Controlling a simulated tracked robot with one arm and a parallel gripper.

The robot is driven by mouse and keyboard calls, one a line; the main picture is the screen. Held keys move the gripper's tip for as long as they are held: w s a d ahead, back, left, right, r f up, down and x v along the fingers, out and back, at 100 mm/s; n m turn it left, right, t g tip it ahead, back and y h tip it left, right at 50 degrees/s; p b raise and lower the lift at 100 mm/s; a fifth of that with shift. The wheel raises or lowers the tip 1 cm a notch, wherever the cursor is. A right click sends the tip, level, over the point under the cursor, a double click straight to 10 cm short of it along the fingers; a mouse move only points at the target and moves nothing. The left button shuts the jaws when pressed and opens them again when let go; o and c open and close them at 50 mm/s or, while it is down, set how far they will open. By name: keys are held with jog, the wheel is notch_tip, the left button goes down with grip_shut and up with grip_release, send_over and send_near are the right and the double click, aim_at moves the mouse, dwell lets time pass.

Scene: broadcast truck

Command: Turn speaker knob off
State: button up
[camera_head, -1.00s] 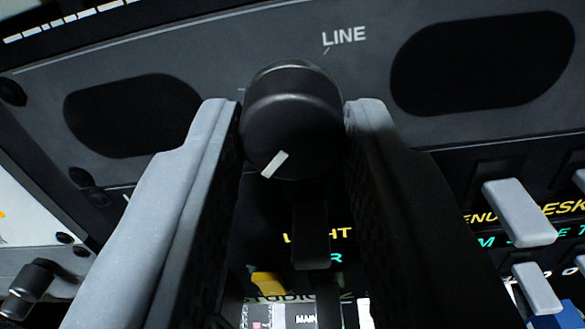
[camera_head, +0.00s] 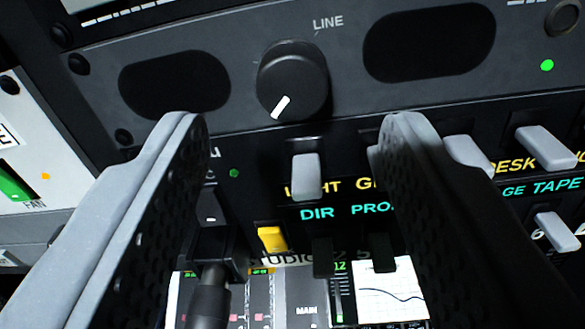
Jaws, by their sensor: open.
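The black round speaker knob (camera_head: 292,78) sits on a dark grey panel between two dark oval speaker openings. Its white pointer mark is at the lower left of its face. The word LINE is printed above it, a little to its right. My gripper (camera_head: 291,135) is open and empty. Its two grey fingers stand wide apart, with their tips below the knob in the picture and not touching it.
A left speaker opening (camera_head: 174,85) and a right speaker opening (camera_head: 430,43) flank the knob. Below is a row of switches, with a grey lever (camera_head: 306,176) and a yellow one (camera_head: 272,238). A green light (camera_head: 547,65) glows at right.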

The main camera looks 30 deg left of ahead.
jog(key=v, duration=0.9)
jog(key=shift+s, duration=0.25)
